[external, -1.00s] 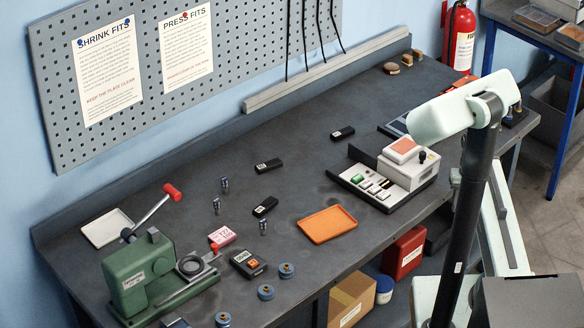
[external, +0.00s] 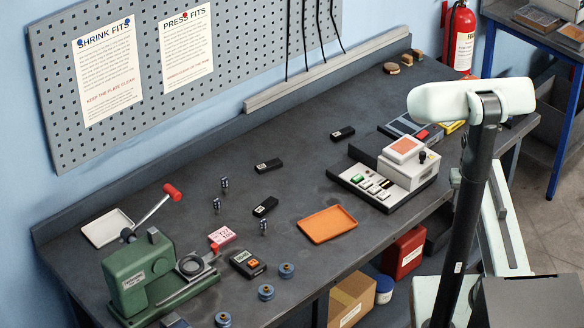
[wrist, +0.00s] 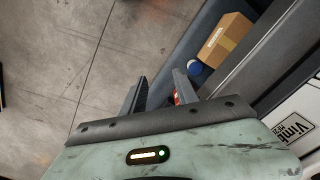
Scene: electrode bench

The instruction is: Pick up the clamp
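I cannot pick out the clamp for certain in either view. On the bench (external: 310,175) in the external view lie several small black blocks with white labels, one of them a black block (external: 268,165) near the middle. A red piece (external: 422,134) and a yellow piece (external: 450,126) show at the right, partly hidden by my arm. In the wrist view my gripper (wrist: 160,76) is open and empty, with the floor and shelf area beyond it. My arm hides the gripper in the external view.
A green press (external: 140,275) stands at the front left. An orange tray (external: 327,224) and a white control box (external: 408,168) sit near the front edge. Bare floor (wrist: 70,60) is at left.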

